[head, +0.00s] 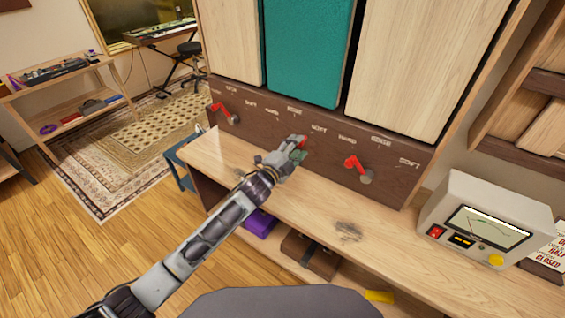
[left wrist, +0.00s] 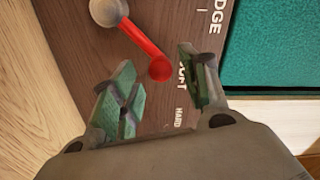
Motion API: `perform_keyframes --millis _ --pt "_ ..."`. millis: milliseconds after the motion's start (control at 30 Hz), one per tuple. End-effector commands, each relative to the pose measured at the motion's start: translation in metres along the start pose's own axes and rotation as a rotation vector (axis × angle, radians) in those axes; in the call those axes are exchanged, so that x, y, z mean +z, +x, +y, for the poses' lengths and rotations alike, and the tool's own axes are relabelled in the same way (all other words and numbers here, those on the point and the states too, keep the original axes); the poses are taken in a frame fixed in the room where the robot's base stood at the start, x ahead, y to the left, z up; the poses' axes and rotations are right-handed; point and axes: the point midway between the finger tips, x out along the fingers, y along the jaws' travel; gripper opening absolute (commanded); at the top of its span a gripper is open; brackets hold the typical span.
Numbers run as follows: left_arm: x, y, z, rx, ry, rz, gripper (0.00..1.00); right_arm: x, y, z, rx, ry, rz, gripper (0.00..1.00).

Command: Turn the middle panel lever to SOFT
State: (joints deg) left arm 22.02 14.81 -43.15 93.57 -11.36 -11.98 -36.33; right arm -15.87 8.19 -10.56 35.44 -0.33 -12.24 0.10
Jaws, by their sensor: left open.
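The middle panel lever is red with a round grey hub. In the left wrist view the lever (left wrist: 138,42) runs from its hub at the top down and right. Its red end points toward the partly covered SOFT label (left wrist: 182,76). In the head view only a bit of the red lever (head: 303,144) shows behind my gripper; its hub is hidden. My left gripper (head: 298,150) is open at the middle of the dark panel. In the left wrist view the lever's end appears between its green-padded fingers (left wrist: 160,88); I cannot tell whether they touch it. My right gripper is out of view.
A left red lever (head: 222,112) and a right red lever (head: 355,164) sit on the same brown panel (head: 330,170). A wooden ledge (head: 390,235) runs below it. A grey meter box (head: 485,225) stands at the ledge's right end.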

Motion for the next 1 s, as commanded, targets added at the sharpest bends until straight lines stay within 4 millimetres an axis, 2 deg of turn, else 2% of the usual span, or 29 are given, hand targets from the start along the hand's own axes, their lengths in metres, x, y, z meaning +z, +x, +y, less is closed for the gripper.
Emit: perform_keyframes --millis 600,800,1000 --pt "0.0 -0.066 0.001 0.002 0.0 -0.001 0.45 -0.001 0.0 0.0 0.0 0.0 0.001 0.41" --pt "0.0 -0.08 0.001 0.001 0.0 0.001 0.45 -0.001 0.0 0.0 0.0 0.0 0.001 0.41" --pt "-0.001 -0.085 0.0 0.0 0.0 0.001 0.45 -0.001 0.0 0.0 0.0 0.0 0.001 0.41"
